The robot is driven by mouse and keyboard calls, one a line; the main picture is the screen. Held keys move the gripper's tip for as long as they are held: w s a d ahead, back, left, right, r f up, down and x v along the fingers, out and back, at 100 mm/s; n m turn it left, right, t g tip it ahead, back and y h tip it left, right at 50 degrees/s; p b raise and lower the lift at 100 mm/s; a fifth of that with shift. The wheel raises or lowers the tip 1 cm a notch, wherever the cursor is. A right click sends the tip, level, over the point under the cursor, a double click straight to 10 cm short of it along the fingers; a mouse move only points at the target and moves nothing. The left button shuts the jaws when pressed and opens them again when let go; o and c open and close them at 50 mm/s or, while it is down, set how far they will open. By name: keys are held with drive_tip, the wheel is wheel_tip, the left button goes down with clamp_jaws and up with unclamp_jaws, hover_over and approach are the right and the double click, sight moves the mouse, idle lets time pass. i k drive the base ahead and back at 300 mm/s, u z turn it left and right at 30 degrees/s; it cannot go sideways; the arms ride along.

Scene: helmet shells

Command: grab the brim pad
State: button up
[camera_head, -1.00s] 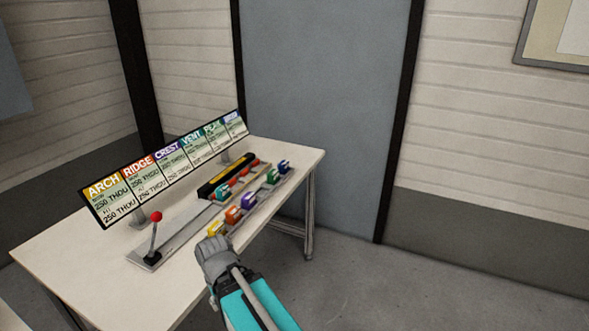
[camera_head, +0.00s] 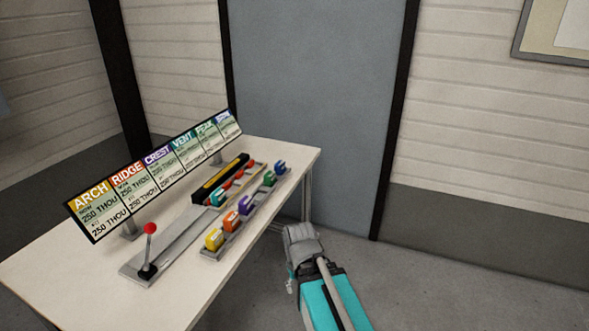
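A row of colored pads stands on a rack (camera_head: 222,246) along the table's front right edge: yellow, orange, purple, green and, at the far end, a blue pad (camera_head: 280,167). The last panel of the sign has a blue heading too small to read, so the blue pad matching the brim is by color only. My gripper (camera_head: 300,232) is off the table's right edge, in front of and to the right of the rack, apart from all pads. I see it from behind; its fingertips are hidden.
The white table (camera_head: 70,275) bears a label sign (camera_head: 155,180), a red-knobbed lever (camera_head: 149,250) on a grey track, and a black and yellow bar (camera_head: 220,180). A grey door panel (camera_head: 310,90) stands behind. Floor to the right is clear.

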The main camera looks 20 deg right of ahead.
sight(280, 167)
drive_tip(key=z, duration=1.05)
drive_tip(key=k, duration=0.7)
drive_tip(key=u, duration=0.7)
drive_tip(key=i, duration=0.95)
drive_tip(key=u, duration=0.1)
